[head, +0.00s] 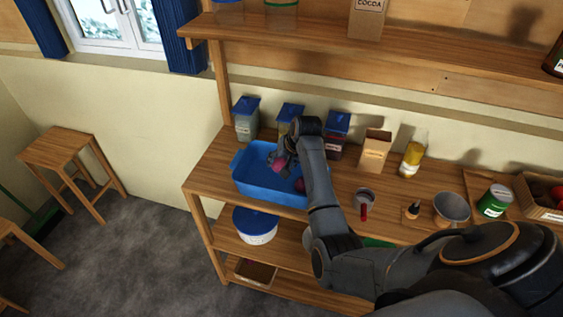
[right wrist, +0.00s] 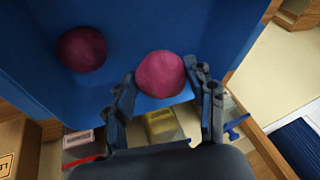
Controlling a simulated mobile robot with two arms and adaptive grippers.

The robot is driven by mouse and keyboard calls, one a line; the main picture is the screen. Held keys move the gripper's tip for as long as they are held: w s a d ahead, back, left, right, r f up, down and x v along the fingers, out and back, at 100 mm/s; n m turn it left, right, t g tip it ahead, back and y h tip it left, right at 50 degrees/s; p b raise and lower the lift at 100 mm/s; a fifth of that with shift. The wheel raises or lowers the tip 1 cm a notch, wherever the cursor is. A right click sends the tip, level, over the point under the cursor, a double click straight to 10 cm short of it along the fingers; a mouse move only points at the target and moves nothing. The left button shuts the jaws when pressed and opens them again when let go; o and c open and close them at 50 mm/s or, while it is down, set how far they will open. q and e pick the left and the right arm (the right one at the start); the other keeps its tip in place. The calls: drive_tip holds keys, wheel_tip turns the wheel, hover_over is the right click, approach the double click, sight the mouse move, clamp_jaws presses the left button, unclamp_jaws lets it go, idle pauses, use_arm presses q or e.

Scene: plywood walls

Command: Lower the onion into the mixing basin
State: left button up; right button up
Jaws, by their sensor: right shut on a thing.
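The mixing basin (head: 262,189) is a blue rectangular tub on the left end of the wooden counter. My right gripper (head: 279,164) is over the basin, its fingers shut on a purplish-red onion (head: 277,166). In the right wrist view the held onion (right wrist: 160,74) sits between the two fingertips (right wrist: 163,88), with the blue basin (right wrist: 150,25) behind it. I cannot tell whether the held onion touches the basin floor. My left gripper is not in view.
Blue-lidded containers (head: 246,118), a cardboard box (head: 374,152) and a yellow bottle (head: 413,153) stand along the back. A measuring cup (head: 365,199), a metal bowl (head: 452,207) and a green can (head: 494,200) are to the right. A shelf (head: 380,47) runs above.

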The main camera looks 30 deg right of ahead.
drive_tip(key=shift+f+b, duration=1.35)
drive_tip(key=shift+f, duration=1.45)
idle(1.2)
idle(0.4)
drive_tip(key=o, duration=1.3)
drive_tip(key=v, duration=1.2)
